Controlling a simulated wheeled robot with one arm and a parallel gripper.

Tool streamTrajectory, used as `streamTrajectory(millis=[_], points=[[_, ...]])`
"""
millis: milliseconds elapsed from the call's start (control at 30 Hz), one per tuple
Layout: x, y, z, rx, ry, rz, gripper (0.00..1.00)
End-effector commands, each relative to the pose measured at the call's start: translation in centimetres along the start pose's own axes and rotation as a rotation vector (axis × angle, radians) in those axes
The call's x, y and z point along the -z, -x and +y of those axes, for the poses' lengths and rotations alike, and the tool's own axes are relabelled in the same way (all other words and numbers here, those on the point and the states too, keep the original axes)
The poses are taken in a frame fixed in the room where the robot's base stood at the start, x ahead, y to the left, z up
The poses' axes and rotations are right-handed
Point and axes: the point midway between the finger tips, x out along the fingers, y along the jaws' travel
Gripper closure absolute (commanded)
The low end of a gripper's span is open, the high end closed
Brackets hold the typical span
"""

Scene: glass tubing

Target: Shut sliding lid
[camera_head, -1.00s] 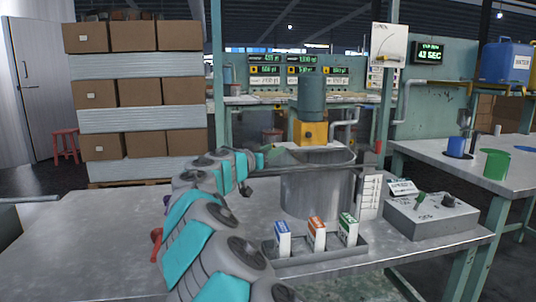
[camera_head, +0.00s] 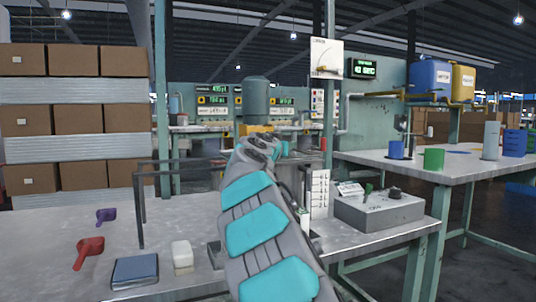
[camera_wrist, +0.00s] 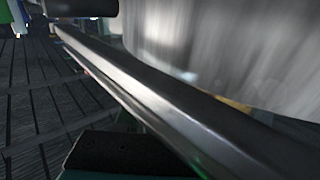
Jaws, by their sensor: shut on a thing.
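My arm reaches forward across the metal table in the head view and hides my gripper and most of the large metal pot there. In the wrist view a blurred, curved metal wall (camera_wrist: 220,40), likely the pot, fills the upper right. A straight metal bar (camera_wrist: 165,92) runs diagonally in front of it. My gripper (camera_wrist: 100,75) is shut on this bar, with a dark finger part showing below it. I cannot make out the sliding lid itself, or whether the bar belongs to it.
A dark rail frame (camera_head: 141,215) stands left of my arm. A red scoop (camera_head: 88,250), purple scoop (camera_head: 105,216), blue-grey pad (camera_head: 135,270) and white block (camera_head: 181,256) lie on the table (camera_head: 50,225). A grey control box (camera_head: 378,211) and white scale card (camera_head: 319,194) are right.

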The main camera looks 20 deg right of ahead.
Motion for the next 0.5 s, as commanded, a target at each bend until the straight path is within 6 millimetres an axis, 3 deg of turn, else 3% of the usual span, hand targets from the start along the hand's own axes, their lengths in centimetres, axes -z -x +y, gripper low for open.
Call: streamTrajectory(millis=[200, 500], points=[[-0.19, -1.16, 1.11, -0.001, 0.001, -0.003, 1.00], [-0.11, -1.34, 1.35, -0.003, 0.001, -0.003, 1.00]])
